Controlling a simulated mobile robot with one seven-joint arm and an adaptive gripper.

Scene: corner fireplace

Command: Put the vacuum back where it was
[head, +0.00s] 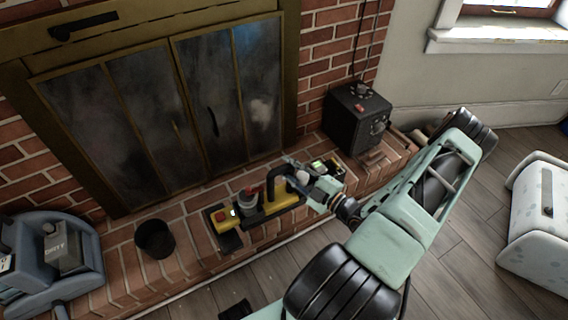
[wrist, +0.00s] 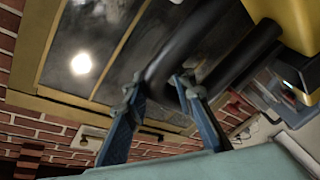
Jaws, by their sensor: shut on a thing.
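The vacuum (head: 284,188) is a yellow and black handheld unit with a red part and a clear-grey section. In the head view it is over the brick hearth (head: 190,262), lying lengthwise before the fireplace doors; whether it touches the bricks is unclear. My gripper (head: 303,182) is at its right end, shut on its black handle. In the wrist view, the blue fingers of my gripper (wrist: 160,88) are on either side of a dark, blurred handle. The vacuum's yellow body (wrist: 292,22) fills the upper right corner there.
A black cup (head: 155,239) stands left of the vacuum. A blue-grey machine (head: 32,262) marked "DIRTY" is at far left. A black box with dials (head: 357,115) stands at the hearth's right. A white speckled case (head: 540,212) is on the wooden floor at right.

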